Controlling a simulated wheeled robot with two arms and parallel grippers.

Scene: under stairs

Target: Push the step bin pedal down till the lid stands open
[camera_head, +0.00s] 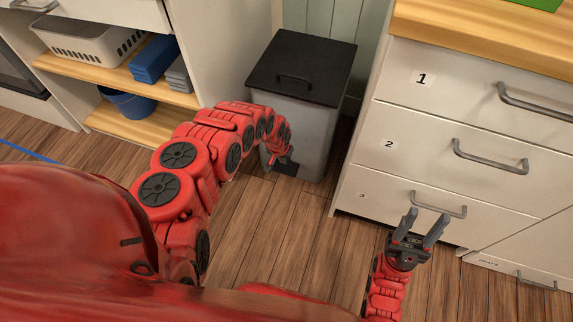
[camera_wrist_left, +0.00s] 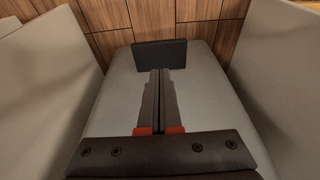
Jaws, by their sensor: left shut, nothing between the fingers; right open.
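The step bin (camera_head: 311,125) is grey with a flat black lid (camera_head: 302,66), which is shut and has a handle on top. Its black pedal (camera_head: 290,168) is low at the front, partly hidden by my left gripper (camera_head: 272,165). In the left wrist view, the pedal (camera_wrist_left: 160,53) is a dark plate against the wood floor. My left gripper's fingers (camera_wrist_left: 160,72) are shut and empty, their tips at the pedal's near edge; I cannot tell whether they touch it. My right gripper (camera_head: 425,216) is open and empty, in front of the lowest numbered drawer.
A drawer cabinet (camera_head: 440,130) with bar handles stands right of the bin. An open shelf unit (camera_head: 120,70) on the left holds a white basket (camera_head: 85,38), blue and grey folded items and a blue bucket (camera_head: 130,103). The wood floor (camera_head: 280,225) before the bin is clear.

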